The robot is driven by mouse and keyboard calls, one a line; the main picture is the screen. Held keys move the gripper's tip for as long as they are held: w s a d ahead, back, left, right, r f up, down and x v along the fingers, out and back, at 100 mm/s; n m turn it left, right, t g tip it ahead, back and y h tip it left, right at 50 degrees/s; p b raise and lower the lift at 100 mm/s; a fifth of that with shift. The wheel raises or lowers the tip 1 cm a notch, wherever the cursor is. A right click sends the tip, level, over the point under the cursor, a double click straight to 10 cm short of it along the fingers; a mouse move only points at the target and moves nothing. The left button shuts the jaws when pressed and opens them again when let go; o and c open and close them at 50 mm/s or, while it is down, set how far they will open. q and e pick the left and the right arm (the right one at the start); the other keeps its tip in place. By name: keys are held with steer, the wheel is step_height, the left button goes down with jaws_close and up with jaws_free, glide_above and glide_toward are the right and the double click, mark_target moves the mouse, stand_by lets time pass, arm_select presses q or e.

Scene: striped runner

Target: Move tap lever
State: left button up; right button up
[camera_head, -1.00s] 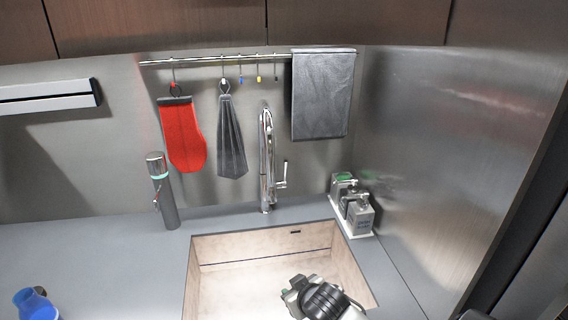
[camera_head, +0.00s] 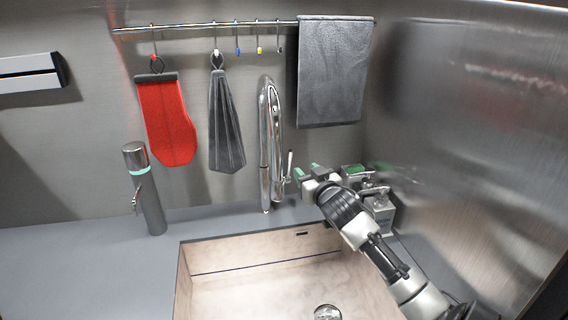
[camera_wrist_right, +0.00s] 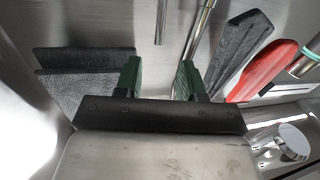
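The chrome tap (camera_head: 266,150) stands behind the sink, with a tall curved spout. Its thin upright lever (camera_head: 290,163) is on the tap's right side. In the right wrist view a thin bar (camera_wrist_right: 161,22), which looks like the lever, shows ahead between the fingers, with the tap (camera_wrist_right: 200,28) to its right. My right gripper (camera_head: 307,171) is just to the right of the lever, close to it. Its green-padded fingers are apart with nothing between them, as the wrist view (camera_wrist_right: 158,78) shows. Whether it touches the lever I cannot tell. My left gripper is out of view.
Soap dispensers (camera_head: 380,204) stand right of the tap, partly behind my right arm. A metal cylinder with a teal ring (camera_head: 146,190) stands left. A red mitt (camera_head: 167,120), grey cloth (camera_head: 226,125) and towel (camera_head: 333,75) hang above. The sink (camera_head: 250,285) lies in front.

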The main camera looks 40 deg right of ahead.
mark_target(291, 157)
steer(key=p+x, duration=0.1)
steer(key=x, duration=0.3)
steer(key=shift+w+d+r, duration=0.15)
steer(key=shift+w+r, duration=0.05)
steer(key=shift+w, duration=0.15)
steer(key=x, duration=0.2)
steer(key=p+x, duration=0.1)
steer(key=x, duration=0.2)
steer(key=shift+f, duration=0.25)
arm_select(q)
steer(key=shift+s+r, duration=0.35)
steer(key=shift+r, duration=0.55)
arm_select(e)
steer(key=shift+w+d+f, duration=0.1)
steer(key=shift+w, duration=0.35)
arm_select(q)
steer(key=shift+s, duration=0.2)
arm_select(e)
jaws_close()
